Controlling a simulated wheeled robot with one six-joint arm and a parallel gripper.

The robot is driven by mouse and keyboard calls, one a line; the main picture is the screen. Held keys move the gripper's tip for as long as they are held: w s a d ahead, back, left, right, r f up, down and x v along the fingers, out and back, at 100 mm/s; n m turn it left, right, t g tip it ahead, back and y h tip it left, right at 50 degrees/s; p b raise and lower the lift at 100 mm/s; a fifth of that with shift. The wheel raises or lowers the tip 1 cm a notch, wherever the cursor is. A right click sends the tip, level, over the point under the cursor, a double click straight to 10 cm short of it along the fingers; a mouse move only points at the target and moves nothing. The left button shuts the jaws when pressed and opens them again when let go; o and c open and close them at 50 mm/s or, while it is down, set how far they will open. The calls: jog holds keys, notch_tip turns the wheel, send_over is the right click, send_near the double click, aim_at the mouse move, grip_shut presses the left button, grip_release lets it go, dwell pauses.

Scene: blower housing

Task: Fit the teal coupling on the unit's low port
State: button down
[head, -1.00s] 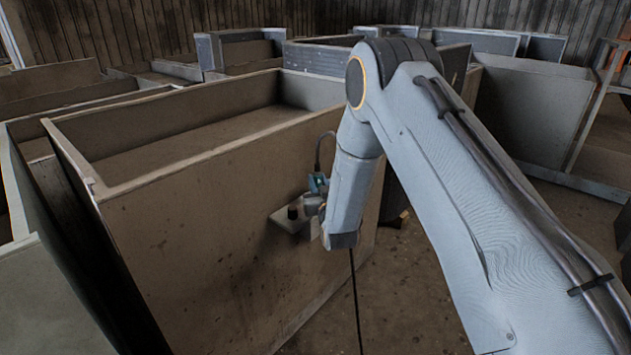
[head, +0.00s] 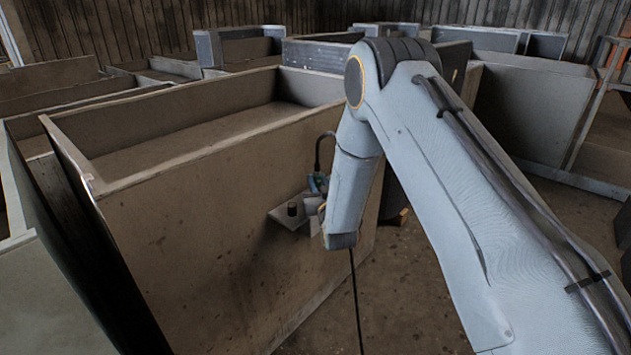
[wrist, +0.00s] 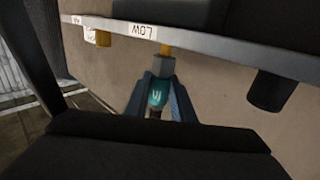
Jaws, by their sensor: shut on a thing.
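The teal coupling (wrist: 157,93) is between the two fingers of my gripper (wrist: 158,100) in the wrist view, its grey hex end pointing up in the picture at the plate. The low port is a brass stub (wrist: 167,49) beside the "LOW" label (wrist: 143,30), which reads upside down. The hex end lines up with the stub and appears to meet it; I cannot tell whether it is seated. In the head view my gripper (head: 318,190) is small, partly hidden by my arm, beside the unit's grey plate (head: 287,218).
A black cylinder (wrist: 270,91) stands out from the plate right of the low port. Another yellow port (wrist: 103,38) with a white label is at left. A dark hose (head: 318,150) arches above my gripper. The big brown bin (head: 200,250) stands close behind the plate.

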jog(key=shift+f+b, duration=0.55)
jog(key=shift+f, duration=0.4)
jog(key=c, duration=1.4)
grip_release()
jog(key=shift+c, duration=0.2)
jog(key=v, duration=0.8)
jog(key=shift+b, duration=0.3)
